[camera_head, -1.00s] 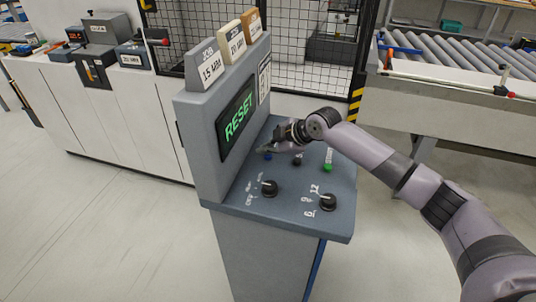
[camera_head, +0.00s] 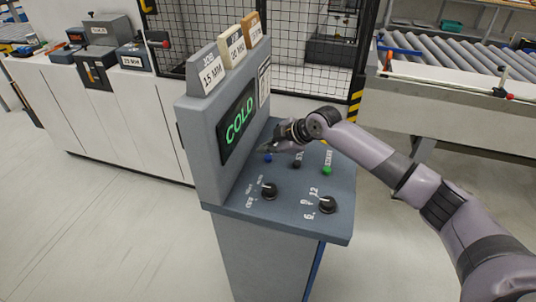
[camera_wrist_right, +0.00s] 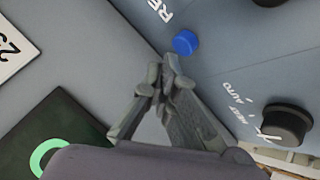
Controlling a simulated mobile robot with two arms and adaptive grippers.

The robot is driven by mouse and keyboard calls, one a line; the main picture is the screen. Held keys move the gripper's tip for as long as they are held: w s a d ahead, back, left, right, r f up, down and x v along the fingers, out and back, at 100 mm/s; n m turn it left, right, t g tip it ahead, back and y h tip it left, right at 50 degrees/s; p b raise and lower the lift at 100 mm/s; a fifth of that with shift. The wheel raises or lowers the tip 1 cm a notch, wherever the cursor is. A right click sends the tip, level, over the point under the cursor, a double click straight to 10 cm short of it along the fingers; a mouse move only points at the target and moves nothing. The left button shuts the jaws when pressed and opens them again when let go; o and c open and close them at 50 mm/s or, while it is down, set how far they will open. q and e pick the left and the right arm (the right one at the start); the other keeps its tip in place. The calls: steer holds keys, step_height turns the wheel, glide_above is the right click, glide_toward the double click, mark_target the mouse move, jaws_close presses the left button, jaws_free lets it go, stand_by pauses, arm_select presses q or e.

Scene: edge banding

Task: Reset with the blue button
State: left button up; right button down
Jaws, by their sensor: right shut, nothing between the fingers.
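The blue button (camera_head: 268,157) sits on the sloped top of the grey control console (camera_head: 235,205), near its upright panel. It also shows in the right wrist view (camera_wrist_right: 185,42), round and uncovered. My right gripper (camera_head: 265,149) is shut and empty, just above and beside the blue button. The console display (camera_head: 240,121) reads COLD in green letters. My left gripper is not in view.
A black button (camera_head: 297,163) and a green button (camera_head: 327,170) share the console top with two black knobs (camera_head: 269,190) (camera_head: 328,204). Number cards stand on the panel's top. A mesh fence (camera_head: 290,50) is behind, and a roller conveyor (camera_head: 450,65) is at right.

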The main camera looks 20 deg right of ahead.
mark_target(267, 158)
step_height(267, 158, up, 5)
steer(key=p, duration=0.4)
steer(key=shift+r, duration=0.1)
stand_by(0.6)
stand_by(0.4)
